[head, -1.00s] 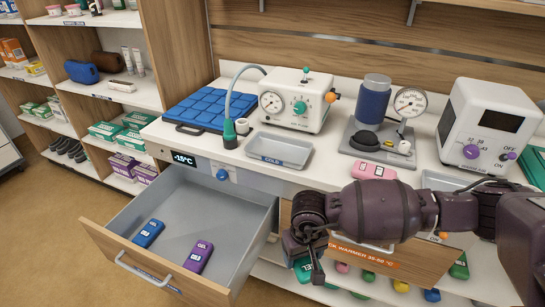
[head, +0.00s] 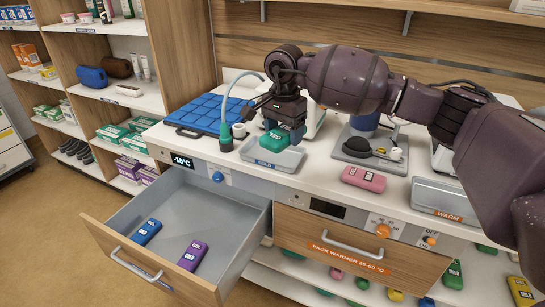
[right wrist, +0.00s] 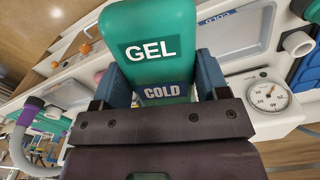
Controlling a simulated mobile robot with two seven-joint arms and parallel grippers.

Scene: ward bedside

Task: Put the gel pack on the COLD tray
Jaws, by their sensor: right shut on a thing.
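My right gripper (head: 286,122) is shut on a teal-green gel pack (head: 275,142) over the counter. In the right wrist view the pack (right wrist: 155,45) shows GEL and COLD labels and sits between the two blue fingers. The grey COLD tray (head: 293,163) is at the counter's front edge, and the pack is over it in the head view. I cannot tell whether the pack touches the tray. The tray also shows behind the pack in the right wrist view (right wrist: 238,35). My left gripper is not in view.
An open freezer drawer (head: 150,270) below holds a blue pack (head: 146,232) and a purple pack (head: 193,255). A pink pack (head: 364,179) lies on the counter, left of the WARM tray (head: 450,196). A hose nozzle (head: 226,138) stands beside the COLD tray.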

